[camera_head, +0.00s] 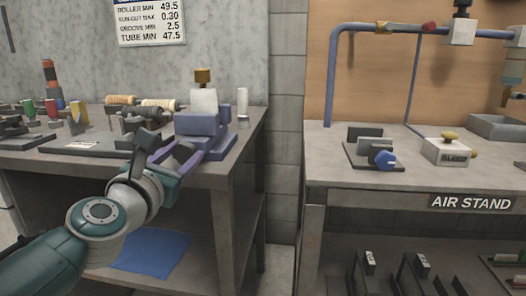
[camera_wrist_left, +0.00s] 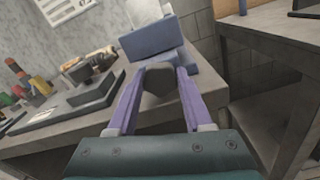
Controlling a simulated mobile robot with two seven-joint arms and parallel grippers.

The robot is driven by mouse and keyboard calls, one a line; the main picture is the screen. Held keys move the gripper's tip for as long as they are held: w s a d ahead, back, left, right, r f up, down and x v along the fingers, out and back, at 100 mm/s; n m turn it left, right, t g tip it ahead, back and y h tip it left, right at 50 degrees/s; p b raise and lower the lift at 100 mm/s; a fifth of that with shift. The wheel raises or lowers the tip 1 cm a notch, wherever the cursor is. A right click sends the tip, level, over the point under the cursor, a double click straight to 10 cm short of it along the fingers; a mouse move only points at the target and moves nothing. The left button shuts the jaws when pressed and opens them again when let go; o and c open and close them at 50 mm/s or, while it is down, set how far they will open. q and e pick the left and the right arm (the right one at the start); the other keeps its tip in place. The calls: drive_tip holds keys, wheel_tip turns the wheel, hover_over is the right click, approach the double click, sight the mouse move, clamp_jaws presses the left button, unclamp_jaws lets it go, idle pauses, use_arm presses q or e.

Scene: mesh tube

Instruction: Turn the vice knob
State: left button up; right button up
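The blue vice (camera_head: 203,124) stands at the right end of the left bench, with a pale block (camera_head: 204,100) and a brass-coloured piece (camera_head: 203,76) above it. It also shows in the left wrist view (camera_wrist_left: 152,40). A dark, faceted knob (camera_wrist_left: 160,80) on its near side lies between the fingertips in that view. My left gripper (camera_head: 172,150) points at the vice's front, its purple fingers apart on either side of the knob. I cannot tell whether they touch it. My left gripper hides the knob's surroundings in the head view. My right gripper is not in view.
The left bench (camera_head: 226,168) holds a dark plate, rollers and coloured tubes left of the vice. A gap separates it from the right bench (camera_head: 318,168), which carries a blue-knobbed fixture (camera_head: 384,160) and a small box (camera_head: 446,152). A blue sheet (camera_head: 152,252) lies below.

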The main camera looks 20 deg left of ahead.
use_arm(q)
clamp_jaws()
drive_tip(key=shift+m, duration=0.5)
